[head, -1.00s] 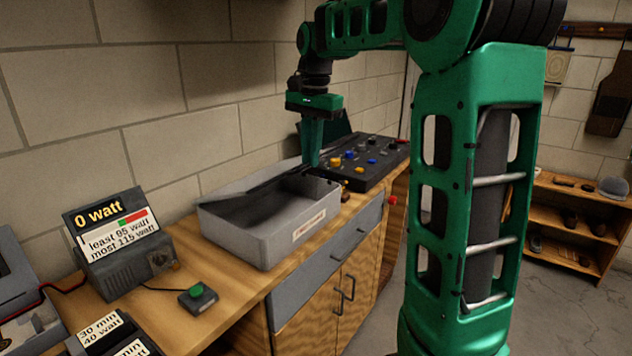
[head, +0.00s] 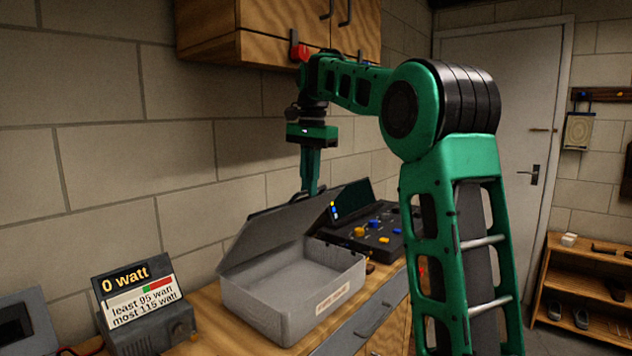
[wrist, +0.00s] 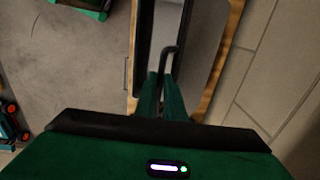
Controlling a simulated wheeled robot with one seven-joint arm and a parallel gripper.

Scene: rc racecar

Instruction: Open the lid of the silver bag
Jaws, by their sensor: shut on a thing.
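The silver bag is a grey, box-shaped case (head: 300,318) with a paper label on its front, standing on the wooden workbench. Its grey lid (head: 268,243) is hinged along the back and stands tilted up, so the inside shows and looks empty. My gripper (head: 311,190) points down at the lid's raised edge, behind the case. In the wrist view my gripper (wrist: 163,88) is shut on a dark bent handle (wrist: 167,58) at the lid's edge. The exact contact is partly hidden by the lid and fingers.
A black control panel (head: 372,238) with coloured knobs is right of the case. A watt display (head: 140,293) stands at the left. A wooden wall cabinet (head: 290,25) hangs above my arm, and a block wall is close behind. A shelf (head: 575,295) stands far right.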

